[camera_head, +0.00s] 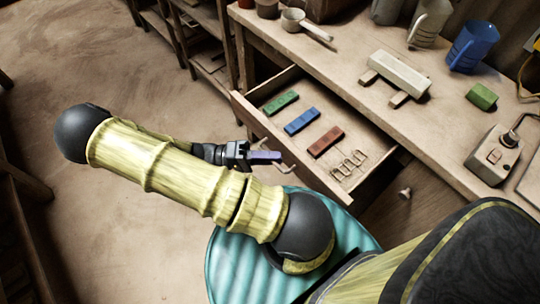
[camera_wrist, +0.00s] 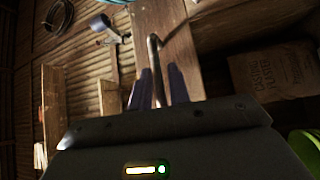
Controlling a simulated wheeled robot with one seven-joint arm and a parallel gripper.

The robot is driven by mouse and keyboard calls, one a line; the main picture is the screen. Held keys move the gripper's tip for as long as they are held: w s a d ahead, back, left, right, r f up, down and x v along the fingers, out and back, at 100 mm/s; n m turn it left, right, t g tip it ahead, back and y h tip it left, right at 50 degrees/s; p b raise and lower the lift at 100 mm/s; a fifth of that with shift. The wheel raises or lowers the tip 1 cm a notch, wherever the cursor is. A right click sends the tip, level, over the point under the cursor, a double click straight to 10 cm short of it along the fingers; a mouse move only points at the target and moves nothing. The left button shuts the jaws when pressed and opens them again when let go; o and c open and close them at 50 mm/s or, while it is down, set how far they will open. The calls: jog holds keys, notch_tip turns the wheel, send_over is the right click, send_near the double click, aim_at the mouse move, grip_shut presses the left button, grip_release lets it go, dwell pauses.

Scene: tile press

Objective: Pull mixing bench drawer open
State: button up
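The mixing bench drawer (camera_head: 265,127) stands pulled out from under the bench top in the head view, showing its contents. Its metal bar handle (camera_head: 288,160) is on the front face, partly hidden. My gripper (camera_head: 268,156) is at the drawer front, by the handle. In the wrist view, the handle (camera_wrist: 154,58) runs down between the two purple fingers of my gripper (camera_wrist: 161,82), with a visible gap beside it. The fingers look open, around the handle rather than clamped on it.
Green (camera_head: 281,103), blue (camera_head: 301,121) and red (camera_head: 326,142) blocks and wire pieces (camera_head: 349,164) lie in the drawer. The bench top (camera_head: 350,70) holds mugs and a pale press block (camera_head: 398,73). A teal ribbed drum (camera_head: 225,262) stands below my arm. Floor at left is clear.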

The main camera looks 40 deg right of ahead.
jog(key=shift+w, duration=0.1)
dwell(0.3)
jog(key=v, duration=1.7)
jog(key=shift+a, duration=0.15)
jog(key=shift+w, duration=0.1)
